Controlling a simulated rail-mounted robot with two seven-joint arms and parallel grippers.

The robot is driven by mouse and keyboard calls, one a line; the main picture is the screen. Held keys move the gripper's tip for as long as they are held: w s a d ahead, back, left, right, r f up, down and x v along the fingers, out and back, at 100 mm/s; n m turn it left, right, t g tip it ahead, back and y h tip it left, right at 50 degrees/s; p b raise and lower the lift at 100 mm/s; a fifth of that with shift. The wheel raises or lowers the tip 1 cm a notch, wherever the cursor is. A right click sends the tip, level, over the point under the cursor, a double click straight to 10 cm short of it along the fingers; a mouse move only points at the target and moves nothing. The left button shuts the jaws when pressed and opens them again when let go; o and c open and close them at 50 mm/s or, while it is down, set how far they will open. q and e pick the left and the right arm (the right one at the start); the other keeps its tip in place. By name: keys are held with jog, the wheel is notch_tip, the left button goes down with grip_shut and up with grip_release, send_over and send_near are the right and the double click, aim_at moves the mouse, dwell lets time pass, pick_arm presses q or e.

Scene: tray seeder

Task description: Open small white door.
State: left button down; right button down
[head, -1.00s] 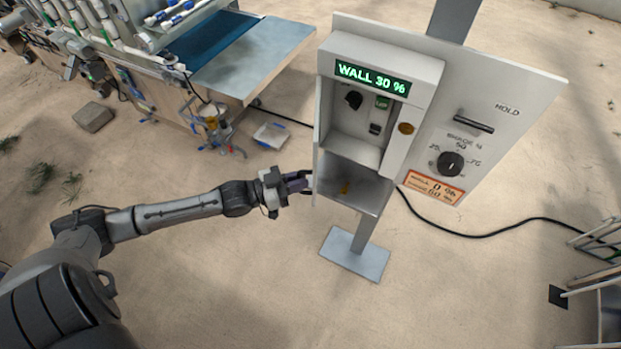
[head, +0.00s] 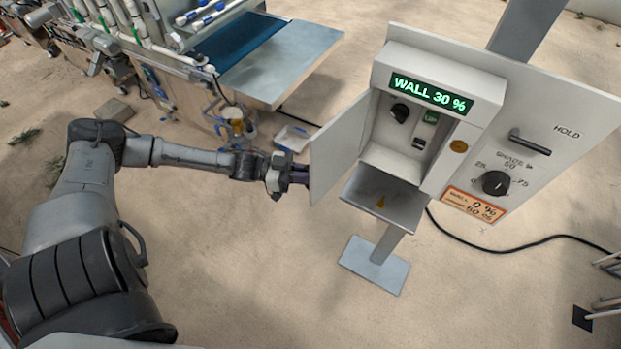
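The small white door (head: 338,145) is swung out to the left of the white control box (head: 480,95), and the recess behind it is exposed. My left gripper (head: 301,175) is at the door's lower left free edge, its dark fingers right against or just beside that edge. I cannot tell whether the fingers touch or grip the door. Inside the box show a black knob (head: 400,112), a small green part (head: 431,117) and a dark switch (head: 419,143). My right gripper is out of view.
A grey shelf (head: 360,195) juts out below the recess. The box's wide panel carries a black handle (head: 530,143) and a dial (head: 496,183). A post on a floor plate (head: 374,265) supports it. A bench (head: 280,65) stands behind left. A black cable crosses the sand on the right.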

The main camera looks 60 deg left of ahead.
pick_arm(q)
jog(key=shift+a, duration=0.6)
jog(key=c, duration=1.2)
grip_release()
jog(key=shift+w, duration=0.15)
jog(key=p+v, duration=0.4)
jog(key=v, duration=1)
jog(key=shift+d, duration=0.1)
